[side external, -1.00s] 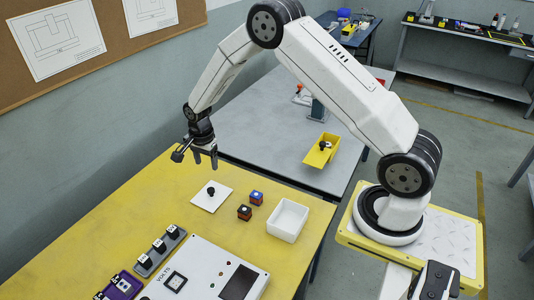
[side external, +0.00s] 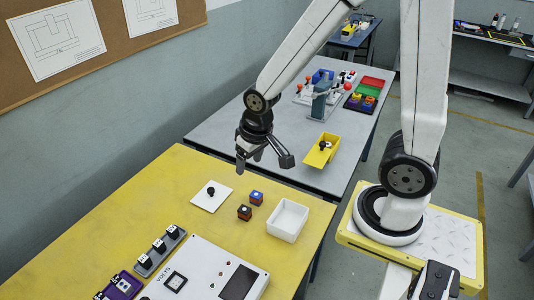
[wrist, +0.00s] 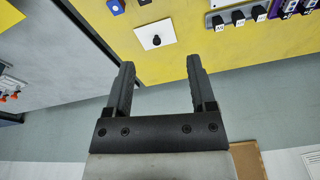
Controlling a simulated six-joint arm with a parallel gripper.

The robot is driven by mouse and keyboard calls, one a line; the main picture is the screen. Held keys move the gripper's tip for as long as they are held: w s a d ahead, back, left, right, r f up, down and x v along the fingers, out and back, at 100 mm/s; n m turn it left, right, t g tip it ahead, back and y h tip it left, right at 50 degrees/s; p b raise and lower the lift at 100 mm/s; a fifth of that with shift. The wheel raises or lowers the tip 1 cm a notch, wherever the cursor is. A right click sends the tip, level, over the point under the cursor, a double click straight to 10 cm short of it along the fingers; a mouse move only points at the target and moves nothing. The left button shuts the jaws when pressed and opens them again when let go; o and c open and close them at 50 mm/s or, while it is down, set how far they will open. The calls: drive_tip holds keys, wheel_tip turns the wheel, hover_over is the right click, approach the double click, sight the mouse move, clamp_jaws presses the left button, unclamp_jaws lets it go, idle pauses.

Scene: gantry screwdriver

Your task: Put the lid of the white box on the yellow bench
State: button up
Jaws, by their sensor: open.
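The white box (side external: 287,221) stands open on the yellow bench (side external: 150,205), near its right edge. Its lid, a flat white square with a black knob (side external: 211,196), lies flat on the bench to the left of the box, apart from it. The lid also shows in the wrist view (wrist: 147,40), near the top and beyond my fingertips. My gripper (side external: 262,156) is open and empty, raised above the far edge of the bench, up and right of the lid in the side view. In the wrist view my gripper (wrist: 158,68) has its two fingers wide apart.
Two small cubes, one blue-topped (side external: 257,197) and one dark brown (side external: 244,212), sit between lid and box. A white panel (side external: 205,272) and a grey switch block (side external: 160,251) are nearer. A yellow bin (side external: 322,150) stands on the grey table behind. The bench's far left is clear.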

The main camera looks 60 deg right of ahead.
drive_tip(key=shift+s+a+r+n, duration=0.1)
drive_tip(key=shift+s+n, duration=0.4)
drive_tip(key=shift+s, duration=0.35)
drive_tip(key=shift+s+a+r+n, duration=0.1)
drive_tip(key=shift+s+n, duration=0.4)
drive_tip(key=shift+s, duration=0.3)
